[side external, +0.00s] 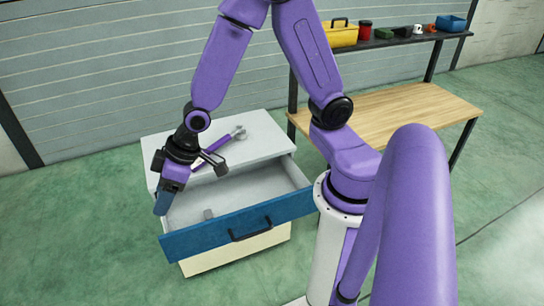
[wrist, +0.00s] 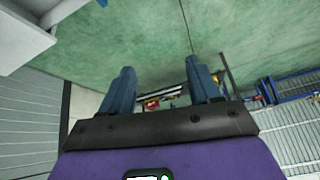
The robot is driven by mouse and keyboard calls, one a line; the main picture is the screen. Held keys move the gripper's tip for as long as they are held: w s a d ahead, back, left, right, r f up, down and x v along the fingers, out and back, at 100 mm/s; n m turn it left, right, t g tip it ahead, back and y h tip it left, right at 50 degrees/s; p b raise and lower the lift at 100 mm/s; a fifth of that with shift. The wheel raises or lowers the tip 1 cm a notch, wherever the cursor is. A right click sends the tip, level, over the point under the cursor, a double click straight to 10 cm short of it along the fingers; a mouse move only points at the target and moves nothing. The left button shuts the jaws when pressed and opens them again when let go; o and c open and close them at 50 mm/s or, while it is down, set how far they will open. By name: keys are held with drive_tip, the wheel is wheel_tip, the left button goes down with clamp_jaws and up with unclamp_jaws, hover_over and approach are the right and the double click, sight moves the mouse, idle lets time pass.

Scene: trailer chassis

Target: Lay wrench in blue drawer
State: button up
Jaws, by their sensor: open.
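The wrench (side external: 226,139), with a purple handle and a grey metal head, lies on the grey top of the cabinet (side external: 262,128). My wrist partly overlaps its near end in the side view. The blue-fronted drawer (side external: 282,213) is pulled out below that top. My gripper (side external: 162,202), with blue fingers, is at the drawer's left side, apart from the wrench. In the wrist view my gripper (wrist: 162,82) is open, with nothing between its fingers. The wrench is not visible there.
A cream lower drawer (side external: 240,250) is under the blue one. Green floor (side external: 90,240) is clear at left.

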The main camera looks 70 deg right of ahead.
drive_tip(key=s+d+r+n+g, duration=0.1)
drive_tip(key=s+r, duration=0.1)
drive_tip(key=s, duration=0.4)
drive_tip(key=s+d+r+n+g+h, duration=0.1)
drive_tip(key=s+r+n, duration=0.1)
drive_tip(key=s, duration=0.4)
drive_tip(key=shift+d+r+g, duration=0.2)
drive_tip(key=shift+r+g, duration=0.2)
drive_tip(key=shift+r, duration=0.2)
drive_tip(key=s+d+r+n+h, duration=0.1)
drive_tip(key=s+d, duration=0.1)
drive_tip(key=s, duration=0.1)
drive_tip(key=s+d+r+n+g, duration=0.1)
drive_tip(key=s+d, duration=0.2)
drive_tip(key=s+d+r+n+h, duration=0.1)
drive_tip(key=s+d, duration=0.1)
drive_tip(key=s, duration=0.1)
drive_tip(key=shift+s+d+r+g+h, duration=0.1)
drive_tip(key=shift+d+r+g+h, duration=0.05)
drive_tip(key=shift+d+g+h, duration=0.15)
